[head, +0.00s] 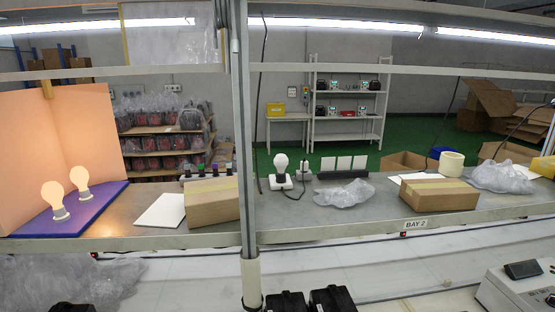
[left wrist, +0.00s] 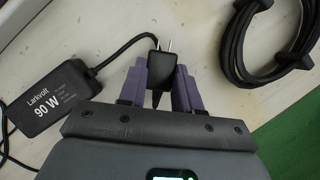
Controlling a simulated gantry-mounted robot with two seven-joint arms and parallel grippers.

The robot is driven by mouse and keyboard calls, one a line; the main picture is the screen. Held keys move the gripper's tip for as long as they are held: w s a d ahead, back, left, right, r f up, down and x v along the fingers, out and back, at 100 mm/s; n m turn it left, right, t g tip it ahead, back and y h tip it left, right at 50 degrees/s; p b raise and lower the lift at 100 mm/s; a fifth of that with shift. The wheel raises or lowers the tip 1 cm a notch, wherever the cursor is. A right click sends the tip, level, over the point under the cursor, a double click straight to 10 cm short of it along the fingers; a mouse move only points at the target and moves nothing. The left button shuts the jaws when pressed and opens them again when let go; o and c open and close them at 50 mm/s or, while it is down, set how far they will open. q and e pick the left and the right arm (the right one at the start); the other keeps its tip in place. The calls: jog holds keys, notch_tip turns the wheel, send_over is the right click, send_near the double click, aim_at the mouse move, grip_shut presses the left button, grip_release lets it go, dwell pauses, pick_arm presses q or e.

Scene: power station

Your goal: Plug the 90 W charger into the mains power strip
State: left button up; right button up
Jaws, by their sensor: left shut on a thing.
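In the left wrist view my left gripper (left wrist: 160,72) has purple fingers shut on a small black plug (left wrist: 161,68). Two metal prongs stick out of the plug, pointing away from the gripper, with nothing around them. A black charger brick (left wrist: 46,98), marked "Larkvolt 90 W" in white, lies on the pale surface to the left. I cannot make out the mains power strip in either view. Neither gripper can be made out in the head view.
A coiled black cable (left wrist: 265,45) lies at upper right in the left wrist view.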

pick_arm(q)
jog(key=shift+r+p, duration=1.3)
jog(key=shift+r, duration=0.7)
